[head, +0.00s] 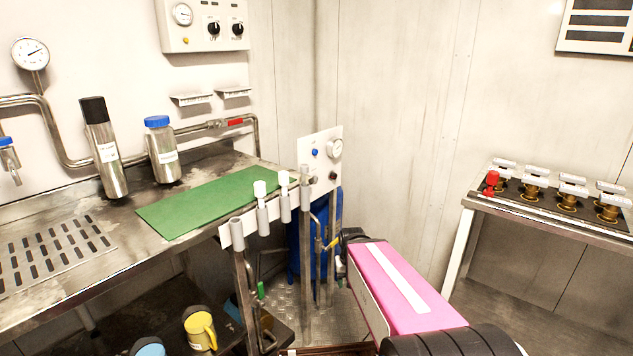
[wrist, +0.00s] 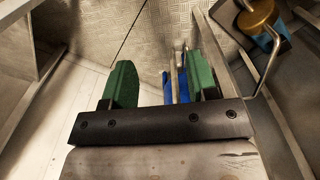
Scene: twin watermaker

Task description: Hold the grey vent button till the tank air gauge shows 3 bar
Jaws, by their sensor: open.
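A white panel (head: 321,165) stands at the far end of the bench, in front of a blue tank (head: 295,250). It carries a small round gauge (head: 335,149), a blue button (head: 315,152) and a dark knob or button (head: 333,175). The gauge needle is too small to read. A blue surface (wrist: 174,86) and thin pipes lie beyond the fingers.
The steel bench with a green mat (head: 205,203) and two steel bottles is at left. Posts with white-capped handles (head: 261,188) stand at its front edge. A table of brass valves (head: 567,200) is at right.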

